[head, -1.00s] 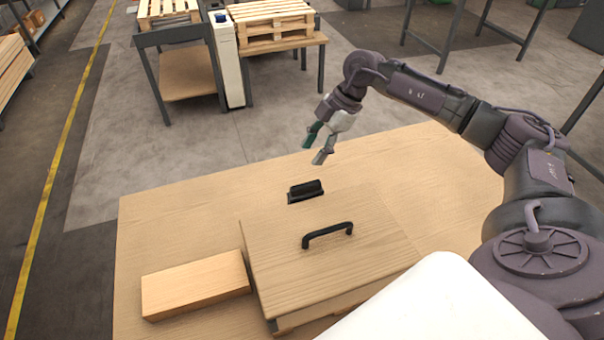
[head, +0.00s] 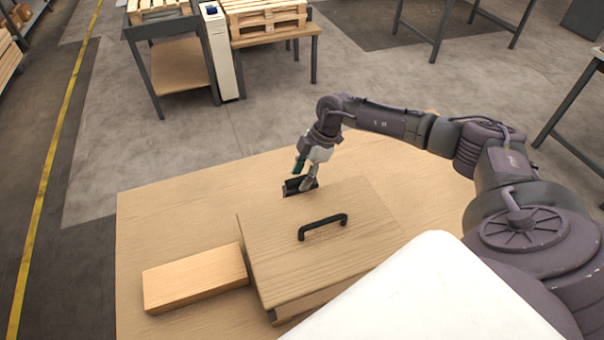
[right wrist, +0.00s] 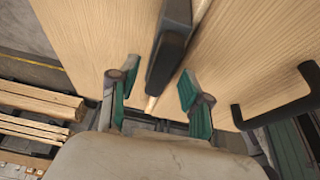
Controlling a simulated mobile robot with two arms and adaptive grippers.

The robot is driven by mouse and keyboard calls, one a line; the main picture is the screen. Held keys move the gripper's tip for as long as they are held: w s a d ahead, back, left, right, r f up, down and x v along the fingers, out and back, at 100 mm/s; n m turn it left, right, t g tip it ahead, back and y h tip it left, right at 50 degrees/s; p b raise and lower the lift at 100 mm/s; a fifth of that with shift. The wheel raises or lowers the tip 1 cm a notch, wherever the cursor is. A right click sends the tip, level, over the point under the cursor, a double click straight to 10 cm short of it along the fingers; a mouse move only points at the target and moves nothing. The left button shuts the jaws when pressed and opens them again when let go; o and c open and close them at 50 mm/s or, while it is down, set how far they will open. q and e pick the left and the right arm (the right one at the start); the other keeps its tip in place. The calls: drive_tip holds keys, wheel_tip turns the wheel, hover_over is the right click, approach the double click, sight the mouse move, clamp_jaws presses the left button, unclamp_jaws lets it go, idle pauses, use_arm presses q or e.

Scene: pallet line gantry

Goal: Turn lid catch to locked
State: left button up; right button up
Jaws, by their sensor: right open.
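The black lid catch (head: 292,187) sits at the far edge of the wooden box lid (head: 285,265). A black handle (head: 322,226) stands on the lid. My right gripper (head: 306,177) is open at the catch and partly covers it in the head view. In the right wrist view the catch (right wrist: 170,45) shows as a dark bar that reaches between the two open fingertips (right wrist: 155,88). It is apart from both green finger pads. The handle (right wrist: 280,108) is to the right there. My left gripper is not in view.
A wooden block (head: 195,278) lies on the table (head: 150,225) against the left side of the box.

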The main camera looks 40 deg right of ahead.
drive_tip(key=shift+f, duration=0.25)
clamp_jaws()
